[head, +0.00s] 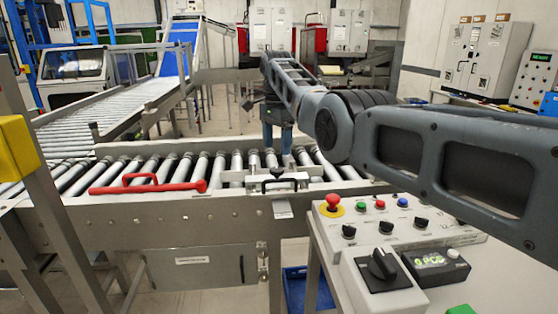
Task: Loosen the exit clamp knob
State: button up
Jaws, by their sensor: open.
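What looks like the exit clamp is a pale metal bracket (304,181) on the near rail of the roller conveyor. A small dark knob (277,173) sits on it, with a black handle-like part below; details are too small to tell. My arm reaches in from the right and bends down over the conveyor. My gripper (278,140) hangs above the clamp, its two bluish fingers pointing down and spread apart. It appears open and empty, above the knob; I cannot tell the exact gap or whether they touch.
A red handle (150,187) lies along the near rail, left of the clamp. A control panel (440,236) with a red emergency button (333,202) and a black rotary switch (382,265) stands at front right. The rollers carry no crate.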

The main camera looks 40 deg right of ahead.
aim_at(277, 169)
notch_tip(277, 169, down, 7)
jog(key=shift+p, duration=0.35)
jog(key=c, duration=1.1)
